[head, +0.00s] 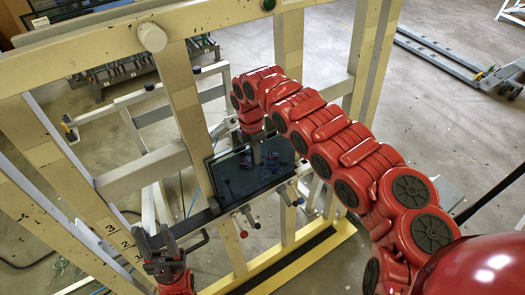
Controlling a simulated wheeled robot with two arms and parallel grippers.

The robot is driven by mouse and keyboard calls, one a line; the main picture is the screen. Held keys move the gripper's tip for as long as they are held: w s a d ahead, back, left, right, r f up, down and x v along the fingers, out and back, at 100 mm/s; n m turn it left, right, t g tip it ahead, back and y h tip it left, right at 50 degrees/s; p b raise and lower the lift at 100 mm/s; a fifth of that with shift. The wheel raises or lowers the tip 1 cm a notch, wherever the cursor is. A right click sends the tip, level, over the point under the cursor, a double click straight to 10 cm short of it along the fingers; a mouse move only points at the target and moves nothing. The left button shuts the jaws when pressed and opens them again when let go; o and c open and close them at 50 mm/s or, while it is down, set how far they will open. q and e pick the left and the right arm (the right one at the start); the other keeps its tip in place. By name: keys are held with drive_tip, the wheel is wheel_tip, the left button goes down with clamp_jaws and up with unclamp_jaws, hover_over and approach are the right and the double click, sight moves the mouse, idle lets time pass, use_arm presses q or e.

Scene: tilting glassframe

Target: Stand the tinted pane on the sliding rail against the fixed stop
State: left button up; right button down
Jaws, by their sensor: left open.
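The dark tinted pane (235,180) leans in the cream frame near the middle of the head view, its lower edge along a narrow ledge. A dark bar (196,222) runs left from its lower left corner; it looks like the sliding rail. I cannot make out the fixed stop. My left gripper (166,240) is open, pointing up beside the left end of the dark bar, apart from the pane. My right arm arches over from the right, and its wrist ends at the pane. My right gripper (262,158) shows dimly against the pane; its fingers and any contact are unclear.
The cream frame's posts and beams (182,100) surround the pane. Clamps with red and grey knobs (247,219) hang below the ledge. A yellow-edged base beam (290,262) lies below. A pallet jack (440,58) stands far right on open floor.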

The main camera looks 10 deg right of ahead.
drive_tip(key=shift+a+f, duration=0.25)
drive_tip(key=shift+f, duration=0.15)
drive_tip(key=c, duration=1)
unclamp_jaws()
drive_tip(key=shift+o, duration=0.2)
wheel_tip(320, 180, up, 10)
drive_tip(key=w, duration=0.1)
drive_tip(key=shift+a, duration=0.25)
idle(0.4)
